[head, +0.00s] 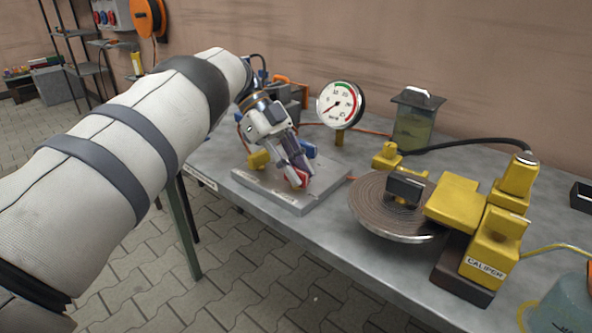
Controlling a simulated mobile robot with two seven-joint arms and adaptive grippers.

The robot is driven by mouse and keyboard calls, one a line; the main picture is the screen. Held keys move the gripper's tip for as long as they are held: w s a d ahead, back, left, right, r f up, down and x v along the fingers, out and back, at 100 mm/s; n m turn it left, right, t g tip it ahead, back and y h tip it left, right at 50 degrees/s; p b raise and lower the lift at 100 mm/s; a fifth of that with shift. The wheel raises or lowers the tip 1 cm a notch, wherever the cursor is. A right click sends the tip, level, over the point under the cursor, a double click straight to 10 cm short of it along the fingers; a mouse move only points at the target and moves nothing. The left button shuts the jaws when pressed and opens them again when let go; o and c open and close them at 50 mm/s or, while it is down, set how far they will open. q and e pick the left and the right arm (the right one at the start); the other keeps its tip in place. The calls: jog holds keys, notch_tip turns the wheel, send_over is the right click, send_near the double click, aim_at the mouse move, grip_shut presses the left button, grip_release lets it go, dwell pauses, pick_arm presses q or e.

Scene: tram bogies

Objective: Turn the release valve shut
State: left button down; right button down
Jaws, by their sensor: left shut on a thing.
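My left arm reaches in from the left, and its gripper (297,172) points down over a grey base plate (305,199) on the bench. The gripper is shut on a small red part (299,179), which looks like the handle of the release valve. The fingers hide most of it, so its turn angle cannot be told. A blue part (308,149) and a yellow part (259,160) show beside the gripper on the plate. A round pressure gauge (340,104) stands behind, its needle toward the lower left. My right gripper is not in view.
The yellow caliper (487,254) and a brake disc (378,211) stand to the right on the grey bench (336,243). A fluid reservoir (413,124) with a black hose stands behind them. A bluish container (562,308) is at the lower right.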

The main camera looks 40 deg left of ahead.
aim_at(296, 170)
pick_arm(q)
jog(key=c, duration=1.6)
grip_release()
jog(key=shift+o, duration=0.2)
jog(key=shift+r, duration=0.1)
notch_tip(296, 170, up, 10)
jog(key=shift+f, duration=0.1)
